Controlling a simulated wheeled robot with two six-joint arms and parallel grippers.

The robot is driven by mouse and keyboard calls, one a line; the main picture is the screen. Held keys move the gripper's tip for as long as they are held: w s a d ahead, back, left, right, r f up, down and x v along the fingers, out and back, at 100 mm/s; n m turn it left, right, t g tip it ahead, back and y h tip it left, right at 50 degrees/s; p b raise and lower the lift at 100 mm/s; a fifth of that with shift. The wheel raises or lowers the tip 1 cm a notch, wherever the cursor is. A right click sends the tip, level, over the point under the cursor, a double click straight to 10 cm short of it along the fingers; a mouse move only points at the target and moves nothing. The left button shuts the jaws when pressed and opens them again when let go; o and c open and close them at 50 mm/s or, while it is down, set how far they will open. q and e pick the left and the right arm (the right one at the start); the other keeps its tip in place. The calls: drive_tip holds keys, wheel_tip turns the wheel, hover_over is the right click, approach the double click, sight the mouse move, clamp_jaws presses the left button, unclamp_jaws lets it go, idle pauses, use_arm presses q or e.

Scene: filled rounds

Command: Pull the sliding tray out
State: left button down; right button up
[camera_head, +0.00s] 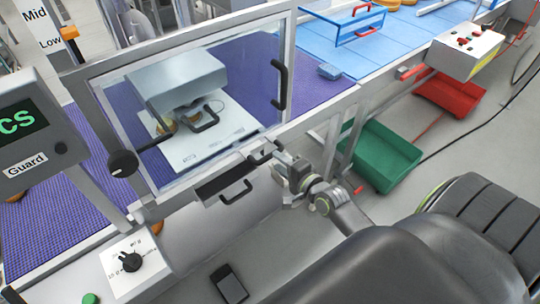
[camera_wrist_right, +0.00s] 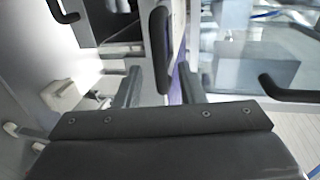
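A pale flat tray (camera_head: 182,155) with a black handle (camera_head: 204,119) lies under a grey press block (camera_head: 178,80), behind a clear guard panel (camera_head: 150,174); it looks like the sliding tray. My right gripper (camera_head: 277,164) is in front of the station, outside the guard. In the right wrist view, its two fingers (camera_wrist_right: 158,88) are apart. A black upright bar (camera_wrist_right: 158,45) shows between them; I cannot tell whether they touch it. In the head view a short black handle (camera_head: 261,153) is beside this gripper. My left gripper is not in view.
The guard has a black handle (camera_head: 279,84) on its right edge. A dark drawer-like slot with a handle (camera_head: 235,192) is below the guard. Green (camera_head: 385,160) and red (camera_head: 450,96) bins stand at right. A dial box (camera_head: 140,272) is at lower left.

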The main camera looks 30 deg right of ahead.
sight(270, 156)
drive_tip(key=x, duration=0.5)
drive_tip(key=shift+w+f, duration=0.1)
clamp_jaws()
